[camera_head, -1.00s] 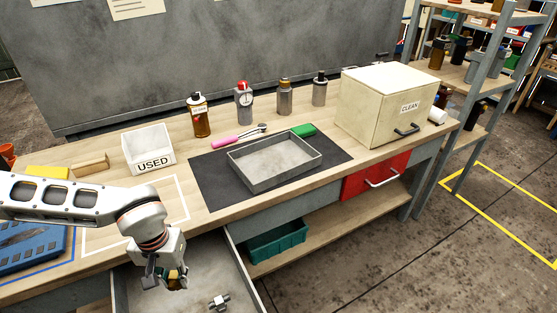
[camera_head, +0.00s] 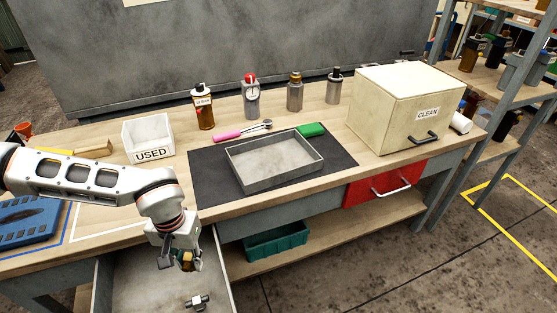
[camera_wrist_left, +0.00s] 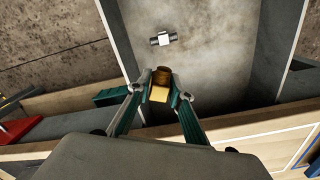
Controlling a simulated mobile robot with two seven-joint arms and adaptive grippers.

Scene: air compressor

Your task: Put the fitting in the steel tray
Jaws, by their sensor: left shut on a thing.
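The fitting (camera_head: 187,259) is a small brass-coloured piece. My left gripper (camera_head: 184,262) is shut on it, above the open drawer (camera_head: 140,285). In the left wrist view the brass fitting (camera_wrist_left: 160,84) sits between the two fingertips, with the drawer floor beyond it. The steel tray (camera_head: 250,178) is a shallow grey rectangular tray. It looks empty and lies on the dark mat, up and to the right of the gripper. My right gripper is not in view.
A silver fitting (camera_head: 198,302) lies in the drawer. A white USED bin (camera_head: 150,153), several bottles, a pink-handled tool (camera_head: 229,135) and a green item (camera_head: 311,129) surround the mat (camera_head: 212,188). A cream CLEAN box (camera_head: 386,118) stands right of the tray above a red drawer (camera_head: 380,187).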

